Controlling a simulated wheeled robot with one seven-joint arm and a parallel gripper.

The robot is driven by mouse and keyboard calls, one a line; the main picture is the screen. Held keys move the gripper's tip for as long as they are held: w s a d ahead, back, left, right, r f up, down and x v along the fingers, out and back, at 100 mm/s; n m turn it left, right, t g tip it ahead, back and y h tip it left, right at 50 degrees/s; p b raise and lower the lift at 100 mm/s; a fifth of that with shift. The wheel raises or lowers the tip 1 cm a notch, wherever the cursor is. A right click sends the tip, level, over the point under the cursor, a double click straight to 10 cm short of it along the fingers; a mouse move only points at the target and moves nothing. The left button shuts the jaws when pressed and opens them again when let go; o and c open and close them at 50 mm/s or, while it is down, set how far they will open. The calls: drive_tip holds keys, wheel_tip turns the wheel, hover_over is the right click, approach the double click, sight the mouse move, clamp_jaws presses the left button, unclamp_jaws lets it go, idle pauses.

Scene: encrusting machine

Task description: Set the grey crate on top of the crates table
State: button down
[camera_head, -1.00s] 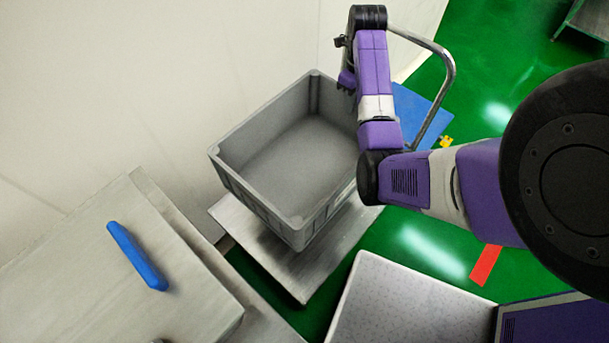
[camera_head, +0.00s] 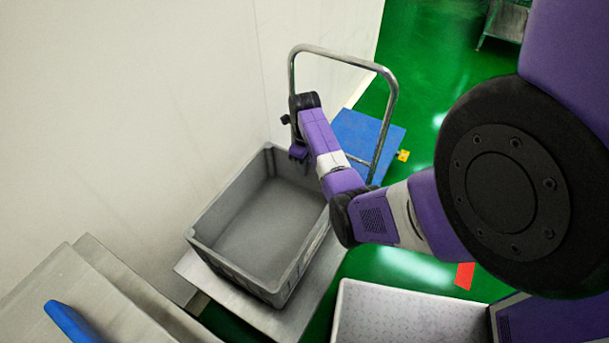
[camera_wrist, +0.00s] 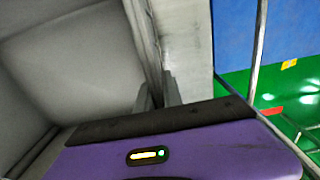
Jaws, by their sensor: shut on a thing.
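The grey crate (camera_head: 262,222) is open-topped and empty, and looks roughly level over the metal crates table (camera_head: 320,285) beside the wall. The table top shows along the crate's left, front and right sides. I cannot tell whether the crate's base touches it. My gripper (camera_head: 299,156) is shut on the crate's far rim, near its far right corner. In the wrist view, the fingers (camera_wrist: 157,92) clasp the rim, with the crate's inside (camera_wrist: 80,75) to the left. The crate's underside is hidden.
A blue trolley (camera_head: 365,135) with a metal handle stands behind the table. A metal machine surface with a blue handle (camera_head: 70,322) is at the lower left. A pale textured surface (camera_head: 400,318) is at the lower right.

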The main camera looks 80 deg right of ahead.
sight(305, 187)
drive_tip(key=shift+f+b, duration=0.4)
drive_tip(key=shift+f, duration=1.7)
drive_tip(key=c, duration=1.5)
unclamp_jaws()
